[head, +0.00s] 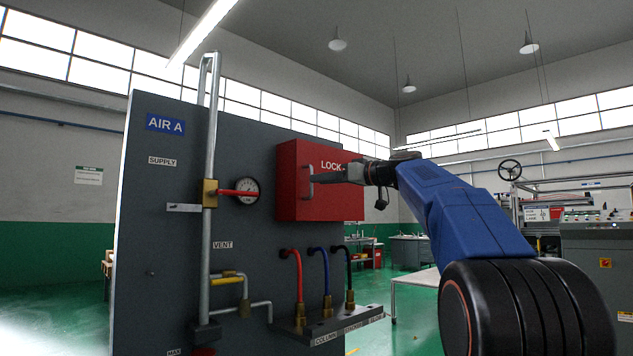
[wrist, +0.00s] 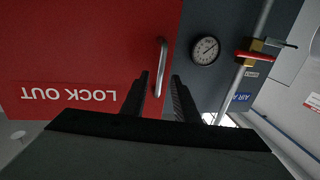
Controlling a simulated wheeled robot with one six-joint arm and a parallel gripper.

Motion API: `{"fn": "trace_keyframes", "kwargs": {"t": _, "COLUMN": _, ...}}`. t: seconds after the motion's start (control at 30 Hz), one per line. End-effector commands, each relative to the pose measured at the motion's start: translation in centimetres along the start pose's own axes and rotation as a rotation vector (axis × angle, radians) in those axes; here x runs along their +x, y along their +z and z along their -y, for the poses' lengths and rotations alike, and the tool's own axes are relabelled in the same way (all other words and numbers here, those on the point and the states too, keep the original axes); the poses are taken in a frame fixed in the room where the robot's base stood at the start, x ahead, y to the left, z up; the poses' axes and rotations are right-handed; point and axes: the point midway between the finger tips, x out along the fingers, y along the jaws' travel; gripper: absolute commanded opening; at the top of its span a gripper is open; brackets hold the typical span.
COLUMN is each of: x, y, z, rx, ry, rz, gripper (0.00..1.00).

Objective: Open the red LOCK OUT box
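The red LOCK OUT box (head: 285,195) is mounted on the dark panel, and its door appears shut. A metal bar handle (head: 308,186) stands near the left edge of the door. In the wrist view the red door (wrist: 80,45) carries upside-down LOCK OUT lettering, and the handle (wrist: 161,60) shows clearly. My gripper (head: 318,177) is at the handle in the head view, covering part of the door and lettering. In the wrist view my gripper (wrist: 160,80) is open, one finger on each side of the handle's lower part, with visible gaps.
The dark panel (head: 150,230) carries a gauge (head: 246,190), a vertical pipe with a red lever (head: 238,193), and a lower shelf (head: 345,318) with red, blue and black hoses. These lie left of and below the box.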

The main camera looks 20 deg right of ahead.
Motion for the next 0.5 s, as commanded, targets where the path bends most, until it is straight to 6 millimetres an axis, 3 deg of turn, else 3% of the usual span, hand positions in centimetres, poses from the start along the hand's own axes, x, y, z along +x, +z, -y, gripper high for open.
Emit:
{"fn": "trace_keyframes", "kwargs": {"t": 0.2, "x": 2.3, "y": 0.0, "z": 0.0, "rx": 0.000, "ry": -0.001, "rz": 0.000, "gripper": 0.28}}
{"fn": "trace_keyframes", "kwargs": {"t": 0.5, "x": 2.9, "y": 0.0, "z": 0.0, "rx": 0.000, "ry": 0.000, "rz": 0.000, "gripper": 0.28}}
